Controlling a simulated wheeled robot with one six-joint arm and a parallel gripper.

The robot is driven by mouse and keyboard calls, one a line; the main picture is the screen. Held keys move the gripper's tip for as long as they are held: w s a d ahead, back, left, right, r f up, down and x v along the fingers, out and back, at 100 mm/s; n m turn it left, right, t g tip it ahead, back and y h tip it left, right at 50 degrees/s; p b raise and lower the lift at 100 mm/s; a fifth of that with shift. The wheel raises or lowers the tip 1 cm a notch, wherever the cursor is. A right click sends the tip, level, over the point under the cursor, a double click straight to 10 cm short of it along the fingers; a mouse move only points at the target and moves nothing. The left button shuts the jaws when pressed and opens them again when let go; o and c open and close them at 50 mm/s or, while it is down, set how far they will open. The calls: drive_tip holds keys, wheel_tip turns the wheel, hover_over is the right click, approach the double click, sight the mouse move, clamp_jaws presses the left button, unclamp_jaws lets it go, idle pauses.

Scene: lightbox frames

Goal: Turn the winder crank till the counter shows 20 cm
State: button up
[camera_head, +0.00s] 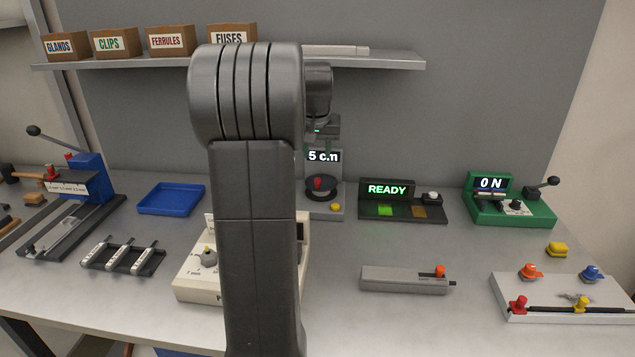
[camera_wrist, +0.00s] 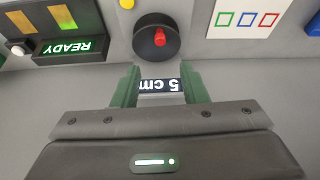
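The winder (camera_head: 335,212) stands at the back of the bench, partly behind my arm. Its dark round crank disc (camera_head: 322,194) carries a red knob (camera_head: 318,182); the disc (camera_wrist: 145,48) and red knob (camera_wrist: 159,38) also show in the wrist view. The counter (camera_head: 324,156) reads "5 cm" in what shows; its edge is covered, so I cannot tell whether a digit stands before the 5. The counter (camera_wrist: 160,86) appears upside down between my fingers in the wrist view. My gripper (camera_wrist: 160,77) is open and empty, with its green fingers apart, short of the knob.
A READY panel (camera_head: 388,189) stands right of the winder, and a green device (camera_head: 510,209) reading "0 N" stands further right. A cream box (camera_head: 196,285) is left of my arm. A blue tray (camera_head: 171,198) lies behind it. A shelf (camera_head: 395,59) runs above.

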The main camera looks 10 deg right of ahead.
sight(318, 180)
drive_tip(key=x, duration=1.2)
drive_tip(key=shift+f, duration=0.25)
clamp_jaws()
